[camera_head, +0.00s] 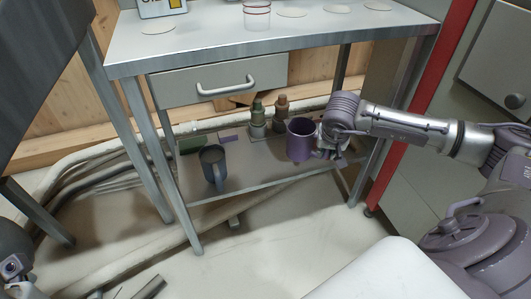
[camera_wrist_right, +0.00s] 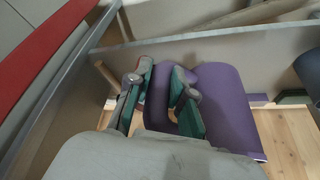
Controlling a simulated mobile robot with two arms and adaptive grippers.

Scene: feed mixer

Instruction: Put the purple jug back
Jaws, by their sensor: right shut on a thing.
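The purple jug (camera_head: 299,140) is at the right part of the low shelf (camera_head: 265,178) under the steel table, and it looks upright. My right gripper (camera_head: 328,146) reaches in from the right and is shut on the jug's right side. In the right wrist view the fingers of my right gripper (camera_wrist_right: 160,90) close around the jug's handle side, with the purple body (camera_wrist_right: 228,108) just beyond them. I cannot tell whether the jug's base touches the shelf. Part of my left arm shows at the lower left, but its gripper is not visible.
A grey-blue mug (camera_head: 213,166) stands on the shelf at the left. Two bottles, one green (camera_head: 257,121) and one brown (camera_head: 281,110), stand behind the jug. A drawer (camera_head: 222,84) hangs above, and table legs flank the shelf. The shelf's front middle is clear.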

